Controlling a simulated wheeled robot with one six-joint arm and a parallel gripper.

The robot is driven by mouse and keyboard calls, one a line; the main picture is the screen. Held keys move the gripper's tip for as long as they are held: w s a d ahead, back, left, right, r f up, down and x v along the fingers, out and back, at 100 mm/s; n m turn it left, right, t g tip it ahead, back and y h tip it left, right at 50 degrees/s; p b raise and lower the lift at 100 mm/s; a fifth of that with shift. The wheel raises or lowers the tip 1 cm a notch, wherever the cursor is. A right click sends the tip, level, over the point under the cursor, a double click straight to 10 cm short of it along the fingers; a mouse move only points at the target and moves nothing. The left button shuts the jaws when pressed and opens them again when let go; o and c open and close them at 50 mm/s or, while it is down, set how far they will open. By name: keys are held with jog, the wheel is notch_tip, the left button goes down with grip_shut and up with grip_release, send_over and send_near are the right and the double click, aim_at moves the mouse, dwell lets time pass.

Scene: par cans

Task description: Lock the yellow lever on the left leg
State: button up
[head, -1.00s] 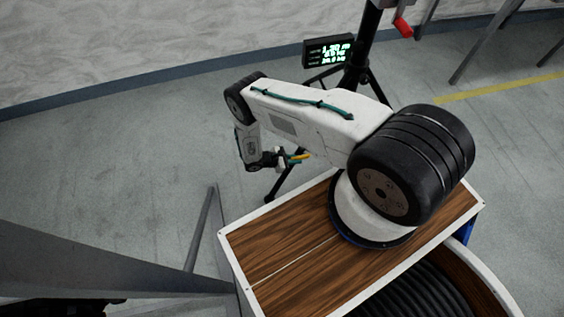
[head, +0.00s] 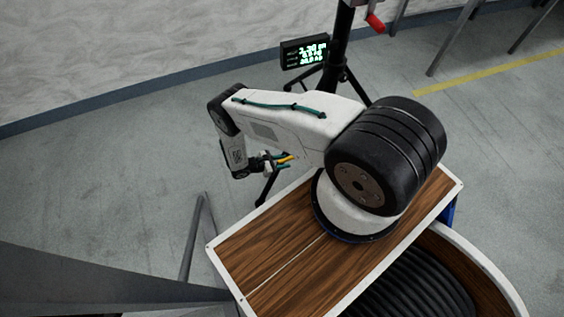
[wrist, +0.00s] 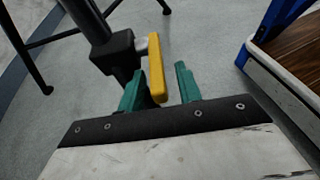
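The yellow lever (wrist: 156,65) joins a black collar (wrist: 112,54) on a dark tripod leg (wrist: 88,18) in the wrist view. The lever stands out from the collar, with its free end toward my gripper. My gripper (wrist: 159,72) is open, with one green finger on each side of the lever's free end. The left finger appears closer to the lever, and a gap shows before the right finger. I cannot tell whether either finger touches it. In the head view, the yellow lever (head: 286,159) is small beside my gripper (head: 272,163), and my arm partly hides the leg.
The stand's black post (head: 338,45) carries a lit display (head: 304,52) and a red crank handle (head: 375,23). Another leg (wrist: 27,62) spreads out at left in the wrist view. Metal legs (head: 445,40) stand at the upper right. Open grey floor (head: 110,165) lies at left.

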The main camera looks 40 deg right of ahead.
jog(key=v, duration=0.8)
dwell(0.4)
